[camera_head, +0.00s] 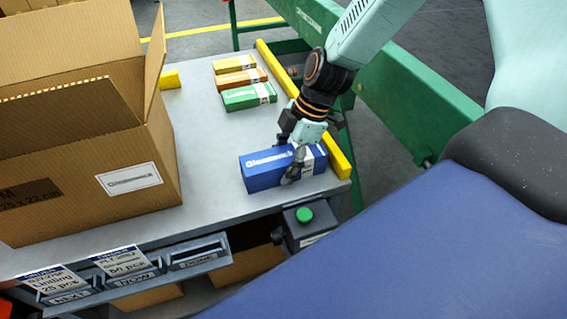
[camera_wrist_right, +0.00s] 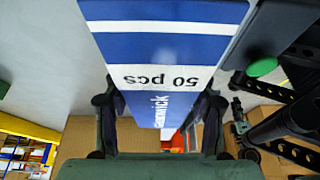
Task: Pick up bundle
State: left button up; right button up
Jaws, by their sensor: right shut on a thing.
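The bundle (camera_head: 265,169) is a blue block with white lettering and a white band, near the right front of the grey table. In the right wrist view the bundle (camera_wrist_right: 165,45) fills the top middle, and its white band reads "50 pcs". My right gripper (camera_head: 295,168) reaches down over it and is shut on it, one finger on the near face. In the wrist view the fingers stand on either side of the bundle. I cannot tell whether the bundle touches the table. My left gripper is not in view.
An open cardboard box (camera_head: 150,150) stands at the left of the table (camera_head: 205,150). Green, orange and yellow bundles (camera_head: 248,95) lie at the back. A yellow rail (camera_head: 300,105) runs along the right edge. A green button (camera_head: 304,215) and label holders (camera_head: 130,270) sit below the front edge.

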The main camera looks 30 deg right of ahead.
aim_at(282, 154)
jog(key=shift+c, duration=0.8)
notch_tip(282, 154, up, 10)
jog(key=p, duration=0.5)
jog(key=shift+w, duration=0.2)
jog(key=a+m, duration=0.1)
jog(key=a, duration=0.1)
jog(key=a+r, duration=0.1)
jog(key=a, duration=0.1)
jog(key=a+r+m+t, duration=0.1)
jog(key=a, duration=0.1)
jog(key=shift+s+a+r+m+p, duration=0.15)
jog(key=shift+m+p, duration=0.15)
jog(key=shift+p, duration=0.1)
jog(key=shift+s+a+r+m+t+h+p, duration=0.25)
jog(key=shift+a+r+m+t+h, duration=0.1)
jog(key=shift+m, duration=0.85)
jog(key=shift+s+a+r+m+t+h+p, duration=0.2)
jog(key=shift+s+a+r+m+t+h, duration=0.15)
jog(key=shift+m, duration=0.85)
jog(key=shift+s+a+r+m+t+h+p, duration=0.2)
jog(key=shift+a+r+m+h, duration=0.15)
jog(key=shift+m, duration=0.85)
